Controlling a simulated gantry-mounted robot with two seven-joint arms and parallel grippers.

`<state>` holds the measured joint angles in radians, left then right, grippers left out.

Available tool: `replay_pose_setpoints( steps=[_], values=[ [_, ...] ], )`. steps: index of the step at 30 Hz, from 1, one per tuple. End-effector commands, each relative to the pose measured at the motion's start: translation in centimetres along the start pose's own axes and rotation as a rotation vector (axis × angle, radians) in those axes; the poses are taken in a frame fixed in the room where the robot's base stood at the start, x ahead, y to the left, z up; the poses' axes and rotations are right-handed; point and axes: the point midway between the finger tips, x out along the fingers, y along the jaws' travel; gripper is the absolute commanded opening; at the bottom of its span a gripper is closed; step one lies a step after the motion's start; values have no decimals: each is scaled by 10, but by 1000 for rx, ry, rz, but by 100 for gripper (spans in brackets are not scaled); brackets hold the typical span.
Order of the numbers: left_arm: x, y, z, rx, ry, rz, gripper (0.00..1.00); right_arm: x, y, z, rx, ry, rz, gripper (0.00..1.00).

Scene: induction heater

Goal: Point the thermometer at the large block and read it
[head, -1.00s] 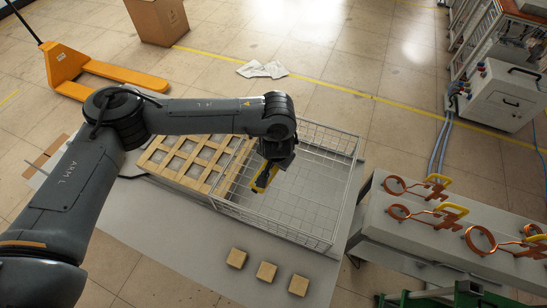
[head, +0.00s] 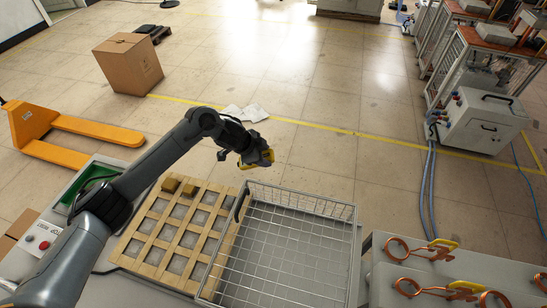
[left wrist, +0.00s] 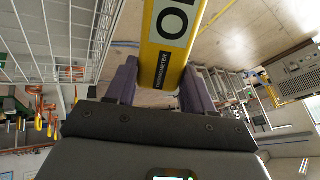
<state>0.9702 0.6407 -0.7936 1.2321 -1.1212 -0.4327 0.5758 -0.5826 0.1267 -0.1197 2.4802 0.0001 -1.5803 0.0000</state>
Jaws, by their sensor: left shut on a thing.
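My left gripper (head: 250,158) is shut on the yellow thermometer (head: 265,157) and holds it up in the air, beyond the far edge of the wire basket. In the left wrist view the thermometer (left wrist: 172,45) is a yellow body with a black-lettered label, between the purple fingers of the left gripper (left wrist: 163,85). Two brownish blocks, one (head: 170,185) and another (head: 189,190), sit at the far-left end of the wooden grid tray (head: 150,255). I cannot tell which block is the large one. The thermometer's readout cannot be made out. My right gripper is not in view.
The empty-looking wire basket (head: 357,235) stands right of the grid tray. Copper coils (head: 397,248) sit on a bench at right. A control box with a red button (head: 44,245) is at left. A pallet truck (head: 30,125) and a carton (head: 128,65) stand on the floor.

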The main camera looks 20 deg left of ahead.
Motion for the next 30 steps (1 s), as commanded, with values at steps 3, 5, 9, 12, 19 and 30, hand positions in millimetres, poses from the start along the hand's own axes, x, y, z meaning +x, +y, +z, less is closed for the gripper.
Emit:
replay_pose_setpoints(
  steps=[3,5,9,12,19,30],
  values=[
    [2,-6,47,-19,11,-18,17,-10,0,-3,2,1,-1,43],
    [1,-8,68,-31,14,-33,17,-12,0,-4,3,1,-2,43],
    [-5,-13,110,-68,13,-70,17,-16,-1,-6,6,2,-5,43],
    [-10,-15,131,-89,12,-90,17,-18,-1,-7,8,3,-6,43],
    [-17,-18,155,-112,11,-112,17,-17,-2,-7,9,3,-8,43],
    [-15,-14,184,-114,10,-115,17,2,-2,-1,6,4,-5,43]
  ],
)
